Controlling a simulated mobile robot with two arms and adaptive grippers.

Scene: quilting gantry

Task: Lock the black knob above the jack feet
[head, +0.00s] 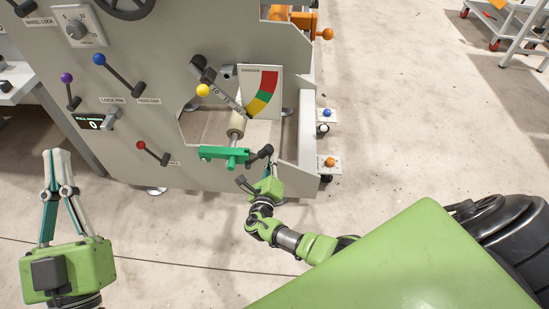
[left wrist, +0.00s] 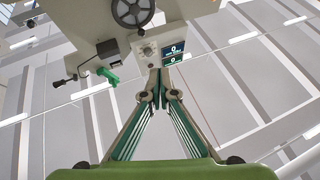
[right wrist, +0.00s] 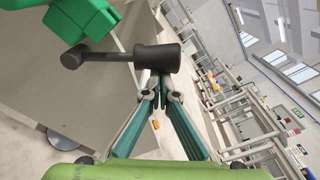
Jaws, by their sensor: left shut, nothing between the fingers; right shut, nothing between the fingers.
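A black handle (head: 265,152) with a thick cylindrical grip sits at the right end of a green bracket (head: 225,153) low on the grey machine. In the right wrist view the handle (right wrist: 155,58) crosses in front of my fingertips; contact is unclear. My right gripper (head: 266,172) is shut and empty just below it, its fingers mostly hidden in the head view. My left gripper (head: 55,154) is shut and empty, left of the machine's lower front. A round jack foot (head: 156,190) shows under the machine. I cannot tell for sure which black knob the task means.
The panel carries purple, blue (head: 99,59), red (head: 141,145) and yellow (head: 203,90) ball levers. Small plates with a blue knob (head: 327,112) and an orange knob (head: 330,162) stick out at the right edge. Open floor (head: 420,150) lies to the right.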

